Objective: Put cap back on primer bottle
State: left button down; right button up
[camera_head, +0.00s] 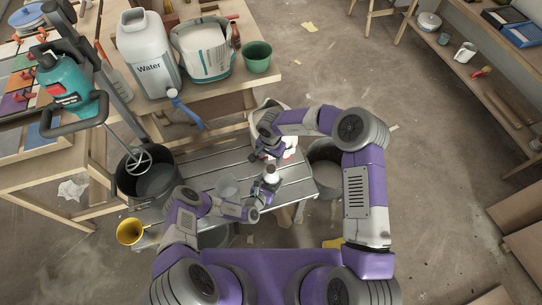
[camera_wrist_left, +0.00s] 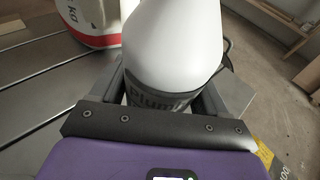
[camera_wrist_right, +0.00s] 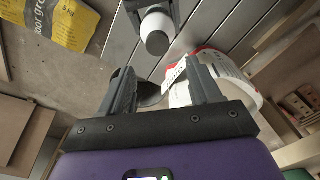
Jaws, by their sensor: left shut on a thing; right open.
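The primer bottle (camera_head: 271,178) is white with a dark lettered band. My left gripper (camera_head: 264,188) is shut around it above the grey slatted bench. The left wrist view shows the bottle (camera_wrist_left: 172,40) between the fingers, its top out of frame. The right wrist view shows the bottle's rounded end (camera_wrist_right: 157,30) beyond the fingertips. My right gripper (camera_head: 256,157) is open, above and left of the bottle in the head view. A dark round thing (camera_wrist_right: 149,93) shows between its fingers (camera_wrist_right: 160,68); I cannot tell whether it is the cap or whether it is touched.
A white and red bucket (camera_wrist_right: 232,75) stands close by the right gripper. A black bucket (camera_head: 148,180) is left of the bench (camera_head: 205,165), a grey one (camera_head: 326,180) right. A water jug (camera_head: 147,50) and green cup (camera_head: 257,57) stand on the wooden table behind.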

aim_at(271, 168)
jog(key=shift+s+r+n, duration=0.15)
jog(key=shift+r+n, duration=0.05)
jog(key=shift+n, duration=0.1)
jog(key=shift+f, duration=4)
jog(key=c, duration=1.1)
jog(key=m, duration=0.4)
jog(key=shift+c, duration=0.2)
jog(key=m, duration=0.3)
jog(key=shift+m, duration=0.4)
jog(key=m, duration=0.6)
jog(key=shift+m, duration=0.4)
jog(key=o, duration=1.3)
jog(key=shift+c, duration=0.2)
